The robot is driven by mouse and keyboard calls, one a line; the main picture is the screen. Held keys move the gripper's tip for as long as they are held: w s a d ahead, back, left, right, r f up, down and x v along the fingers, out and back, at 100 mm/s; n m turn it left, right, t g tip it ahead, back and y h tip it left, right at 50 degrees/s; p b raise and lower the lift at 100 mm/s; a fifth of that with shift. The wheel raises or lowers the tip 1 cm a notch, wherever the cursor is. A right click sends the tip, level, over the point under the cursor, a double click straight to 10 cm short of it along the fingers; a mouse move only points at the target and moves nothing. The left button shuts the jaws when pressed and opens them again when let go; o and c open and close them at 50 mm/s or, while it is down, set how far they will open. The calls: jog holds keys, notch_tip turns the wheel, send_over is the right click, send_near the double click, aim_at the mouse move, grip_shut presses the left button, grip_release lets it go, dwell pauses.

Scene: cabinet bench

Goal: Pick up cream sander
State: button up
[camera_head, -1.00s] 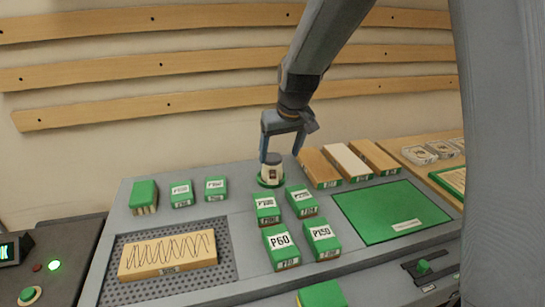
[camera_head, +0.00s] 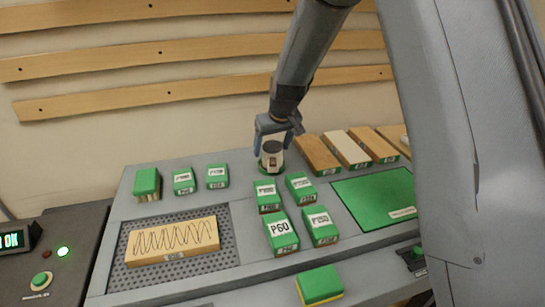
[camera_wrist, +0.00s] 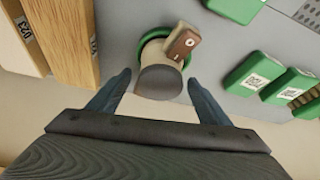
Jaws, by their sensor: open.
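The cream sander (camera_head: 271,158) stands upright at the back of the grey bench, with a dark top and a green base. In the wrist view the sander (camera_wrist: 160,62) shows its grey round top, a brown part with a white mark, and a green ring around its base. My gripper (camera_head: 270,150) is open and comes down over the sander from behind. In the wrist view my gripper (camera_wrist: 160,95) has one finger on each side of the sander's near end, apart from it. The sander is not lifted.
Wooden boards (camera_head: 318,152) stand close to the right of the sander. Green sanding blocks (camera_head: 267,196) lie just in front of it. A scribbled wood piece (camera_head: 172,240) lies on a perforated mat at left. A green mat (camera_head: 372,198) lies at right.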

grip_shut()
jog(key=shift+r+b, duration=1.2)
jog(key=shift+r, duration=3.9)
